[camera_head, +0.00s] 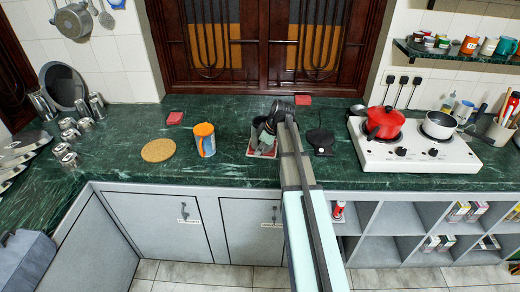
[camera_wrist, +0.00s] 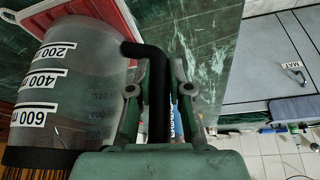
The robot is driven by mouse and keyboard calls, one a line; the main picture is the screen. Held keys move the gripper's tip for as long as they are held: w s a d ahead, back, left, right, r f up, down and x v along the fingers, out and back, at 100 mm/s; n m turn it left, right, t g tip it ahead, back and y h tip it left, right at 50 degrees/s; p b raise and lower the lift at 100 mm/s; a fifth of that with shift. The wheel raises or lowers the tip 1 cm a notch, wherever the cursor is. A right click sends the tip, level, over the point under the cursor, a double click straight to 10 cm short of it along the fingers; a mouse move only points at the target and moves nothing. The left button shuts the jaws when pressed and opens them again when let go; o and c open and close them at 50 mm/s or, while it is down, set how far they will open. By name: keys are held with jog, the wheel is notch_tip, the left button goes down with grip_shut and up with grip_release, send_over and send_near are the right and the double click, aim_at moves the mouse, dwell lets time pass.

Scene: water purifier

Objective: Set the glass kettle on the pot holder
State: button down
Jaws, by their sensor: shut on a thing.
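The glass kettle (camera_wrist: 75,85) fills the left of the wrist view, a clear body with white volume marks and a dark band at one end. Its black handle (camera_wrist: 160,65) runs between the fingers of my gripper (camera_wrist: 159,92), which is shut on it. In the head view my gripper (camera_head: 266,132) is over the counter at the small red-edged tray; the kettle is hard to make out there. I cannot tell whether it touches the tray. A round cork mat (camera_head: 158,150), likely the pot holder, lies flat and bare to the left.
Metal cups (camera_head: 69,130) stand at left.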

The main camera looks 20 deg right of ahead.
jog(key=c, duration=1.1)
grip_release()
jog(key=shift+f, duration=0.1)
jog(key=b+v, duration=0.2)
jog(key=v, duration=1)
jog(key=shift+w+r, duration=0.1)
jog(key=shift+r, duration=0.1)
